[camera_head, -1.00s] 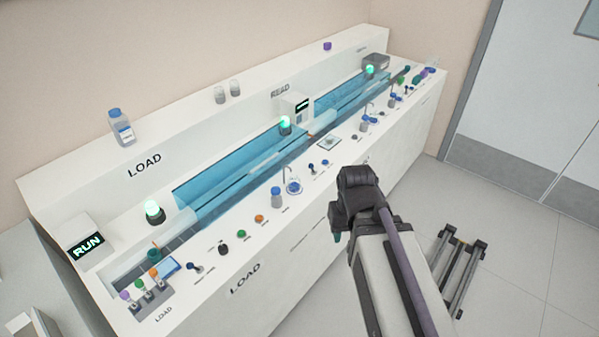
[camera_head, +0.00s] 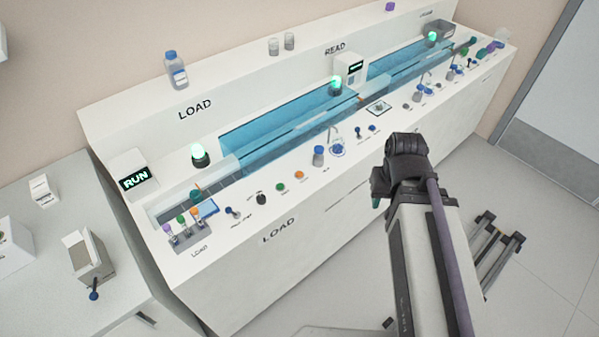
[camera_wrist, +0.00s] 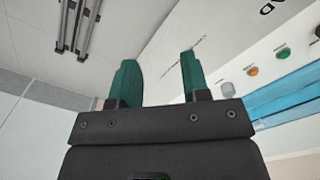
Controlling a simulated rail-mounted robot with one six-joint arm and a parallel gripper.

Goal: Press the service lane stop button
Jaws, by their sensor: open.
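A green button (camera_head: 282,188) and an orange button (camera_head: 298,175) sit on the console's front ledge, right of a black knob (camera_head: 261,198). Their labels are too small to read, so I cannot tell which control is the service lane stop button. In the wrist view the green button (camera_wrist: 283,52) and orange button (camera_wrist: 252,71) show at the right, beyond my fingers. My gripper (camera_wrist: 158,68) is open and empty, with teal fingers apart, touching nothing. In the head view only a bit of teal finger shows, in front of the console and right of these buttons.
The long white console (camera_head: 340,205) has a blue channel (camera_head: 275,130) and lit green lamps. A blue-capped bottle (camera_head: 319,156) and a dish (camera_head: 337,149) stand on the ledge. A tube rack (camera_head: 188,236) is at its left. A side bench (camera_head: 50,190) holds boxes.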

